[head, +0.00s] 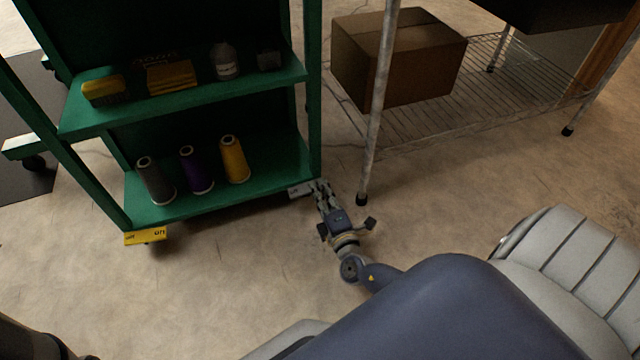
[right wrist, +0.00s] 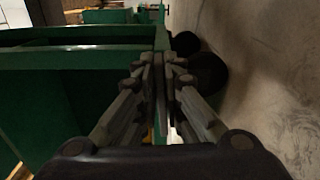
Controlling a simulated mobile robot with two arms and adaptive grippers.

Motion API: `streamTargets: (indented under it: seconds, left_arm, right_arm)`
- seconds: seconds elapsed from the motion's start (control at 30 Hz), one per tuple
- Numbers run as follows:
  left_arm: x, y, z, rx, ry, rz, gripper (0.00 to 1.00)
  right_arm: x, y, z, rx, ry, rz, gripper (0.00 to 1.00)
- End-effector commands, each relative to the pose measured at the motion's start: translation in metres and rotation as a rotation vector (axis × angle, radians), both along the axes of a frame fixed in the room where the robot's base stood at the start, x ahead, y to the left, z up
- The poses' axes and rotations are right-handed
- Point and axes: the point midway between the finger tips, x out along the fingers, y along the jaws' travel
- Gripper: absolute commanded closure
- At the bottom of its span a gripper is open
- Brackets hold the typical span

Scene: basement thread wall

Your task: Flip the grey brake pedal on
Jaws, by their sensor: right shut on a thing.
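The grey brake pedal (head: 300,190) sits at the foot of the green cart's front right corner, low over the floor. My right gripper (head: 320,188) reaches down to this corner and is shut on the pedal at its right end. In the right wrist view my right gripper's fingers (right wrist: 159,75) are close together beside the green frame; the pedal between them is mostly hidden there. Whether the pedal is tilted up or down is too small to tell. My left gripper is not in view.
The green cart (head: 225,204) holds thread spools and small boxes. A wire rack (head: 440,122) with a metal leg (head: 374,130) stands close right of my gripper, with a cardboard box (head: 395,58). Floor in front is clear.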

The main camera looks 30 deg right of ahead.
Motion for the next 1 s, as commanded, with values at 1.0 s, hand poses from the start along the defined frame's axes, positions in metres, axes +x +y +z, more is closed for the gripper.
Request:
streamTargets:
  seconds: [1.0]
  left_arm:
    - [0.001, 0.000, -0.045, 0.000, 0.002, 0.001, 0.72]
  right_arm:
    - [-0.001, -0.002, -0.011, 0.320, -0.076, 0.000, 0.72]
